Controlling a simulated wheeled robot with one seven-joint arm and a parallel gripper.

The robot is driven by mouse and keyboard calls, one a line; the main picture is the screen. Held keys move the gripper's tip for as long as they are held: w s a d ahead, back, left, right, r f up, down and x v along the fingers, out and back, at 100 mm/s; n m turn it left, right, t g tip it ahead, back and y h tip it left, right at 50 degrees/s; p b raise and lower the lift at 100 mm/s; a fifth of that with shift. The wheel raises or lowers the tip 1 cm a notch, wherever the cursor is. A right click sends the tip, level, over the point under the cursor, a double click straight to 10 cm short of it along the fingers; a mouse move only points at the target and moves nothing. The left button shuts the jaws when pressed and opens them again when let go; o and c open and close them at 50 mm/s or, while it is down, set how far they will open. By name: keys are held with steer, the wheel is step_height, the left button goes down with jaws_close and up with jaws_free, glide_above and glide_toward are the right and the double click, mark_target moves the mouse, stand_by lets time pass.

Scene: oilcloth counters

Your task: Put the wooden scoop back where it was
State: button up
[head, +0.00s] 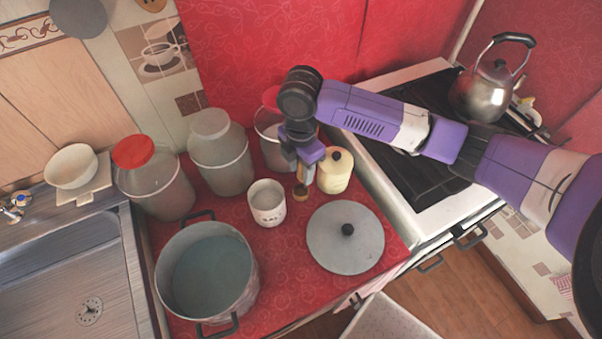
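The wooden scoop (300,190) hangs below my gripper (301,167), its small brown end lowest and a pale handle running up between the fingers. My gripper appears shut on the handle; the grip itself is small and partly hidden. The scoop is just right of the white cup-like salt jar (267,206), outside it, and left of the cream jar with a dark knob (335,172). I cannot tell whether the scoop's lower end touches the red counter (285,262).
A large open pot (250,290) stands front left, and a grey lid (345,238) lies front right. Canisters (222,160) and a red-lidded one (150,185) stand behind. A stove with a kettle (485,95) is right, a sink (70,265) left. Little counter is free.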

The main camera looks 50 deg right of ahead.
step_height(320, 180, up, 10)
steer(key=shift+f+b, duration=0.1)
steer(key=shift+b, duration=0.4)
steer(key=w+a+r+m+t+y, duration=0.2)
steer(key=w+a+m+t+y, duration=0.15)
steer(key=a, duration=0.65)
steer(key=w+a+r+m+t+y, duration=0.25)
steer(key=a+t, duration=0.25)
steer(key=a, duration=0.6)
steer(key=w+a+r+m+t+y, duration=0.1)
steer(key=w+a+m+t+y, duration=0.2)
steer(key=a, duration=0.7)
steer(key=s+d+f+m+t+h, duration=0.1)
steer(key=s+d+f+m+h, duration=0.15)
steer(key=s, duration=0.35)
steer(key=s+d+f+m+t+h, duration=0.1)
steer(key=s+d+f+m+h, duration=0.1)
steer(key=s+f+m+h, duration=0.3)
steer(key=s+d+f+m+t, duration=0.1)
steer(key=s+d+m, duration=0.15)
steer(key=s, duration=0.45)
steer(key=s+d+r+n, duration=0.1)
steer(key=s+d, duration=0.3)
steer(key=s, duration=0.4)
steer(key=s+d+r+n+h, duration=0.1)
steer(key=s+d+r, duration=0.2)
steer(key=s+d, duration=0.2)
steer(key=s, duration=0.3)
steer(key=shift+s+n, duration=0.35)
steer(key=shift+n, duration=0.05)
